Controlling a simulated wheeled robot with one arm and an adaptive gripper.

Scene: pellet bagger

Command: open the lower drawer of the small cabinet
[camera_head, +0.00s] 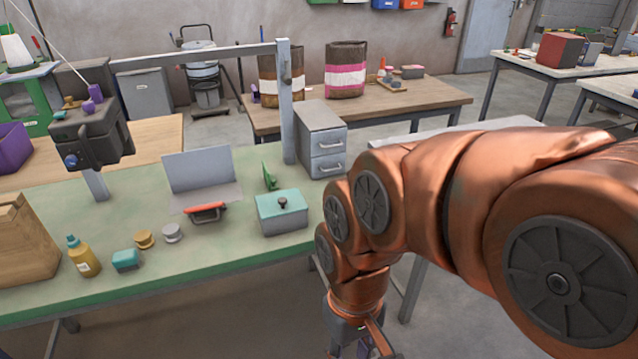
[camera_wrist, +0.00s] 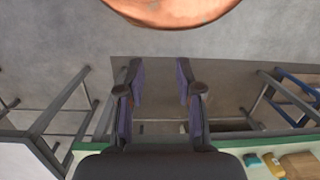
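The small grey cabinet (camera_head: 306,124) stands at the right end of the green-topped table in the head view. Its two drawers are stacked and both look shut. The lower drawer (camera_head: 324,165) has a pale bar handle (camera_head: 331,169) on its front. My gripper (camera_head: 362,340) hangs low at the bottom edge of the head view, well below and in front of the cabinet, and is partly cut off there. In the wrist view my gripper (camera_wrist: 160,95) has its two purple-padded fingers wide apart with nothing between them. The cabinet cannot be made out in the wrist view.
The green table (camera_head: 150,278) also holds a teal-lidded box (camera_head: 281,219), a red-handled tool (camera_head: 205,210), a yellow bottle (camera_head: 84,260) and a grey post (camera_head: 286,110) beside the cabinet. A wooden table (camera_head: 420,103) stands behind. Floor is open before the table.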

